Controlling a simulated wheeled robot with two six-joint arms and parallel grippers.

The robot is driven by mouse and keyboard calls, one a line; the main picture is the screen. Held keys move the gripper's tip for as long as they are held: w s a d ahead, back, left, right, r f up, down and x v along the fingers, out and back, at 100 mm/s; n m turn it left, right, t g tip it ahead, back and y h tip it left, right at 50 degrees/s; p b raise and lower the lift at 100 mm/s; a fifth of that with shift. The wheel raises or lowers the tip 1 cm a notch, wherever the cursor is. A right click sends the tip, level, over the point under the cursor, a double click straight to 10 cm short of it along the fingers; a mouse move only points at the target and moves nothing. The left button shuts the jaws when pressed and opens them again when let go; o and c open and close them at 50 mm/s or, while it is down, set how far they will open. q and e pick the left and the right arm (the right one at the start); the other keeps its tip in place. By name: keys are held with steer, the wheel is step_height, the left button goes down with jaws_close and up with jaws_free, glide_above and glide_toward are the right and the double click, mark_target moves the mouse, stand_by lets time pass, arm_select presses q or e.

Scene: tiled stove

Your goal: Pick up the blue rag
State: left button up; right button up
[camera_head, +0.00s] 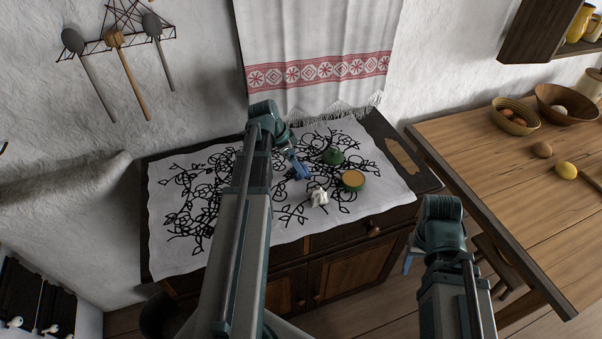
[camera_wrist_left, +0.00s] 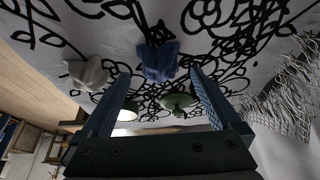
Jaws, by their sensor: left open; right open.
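The blue rag (camera_wrist_left: 158,62) lies crumpled on the white, black-patterned cloth. It lies ahead of the open fingertips of my left gripper (camera_wrist_left: 160,76), near the middle of the gap in the left wrist view. I cannot tell the exact distance. In the head view a small blue patch (camera_head: 300,170) shows just right of my left arm, where rag and gripper are hard to separate. My right gripper (camera_head: 409,262) is open and partly hidden by its own arm, beyond the front right of the cabinet.
A wooden table (camera_head: 480,160) with bowls stands to the right. The cloth's left part is clear.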

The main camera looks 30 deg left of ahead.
arm_select(q)
steer(key=b+x, duration=0.2)
steer(key=x, duration=0.1)
steer(key=shift+r, duration=0.1)
steer(key=shift+c, duration=0.4)
steer(key=c, duration=1.4)
steer(key=shift+o, duration=0.2)
arm_select(e)
step_height(320, 180, down, 3)
steer(key=shift+r, duration=0.2)
arm_select(q)
step_height(320, 180, up, 10)
steer(key=p, duration=1)
arm_select(e)
step_height(320, 180, up, 10)
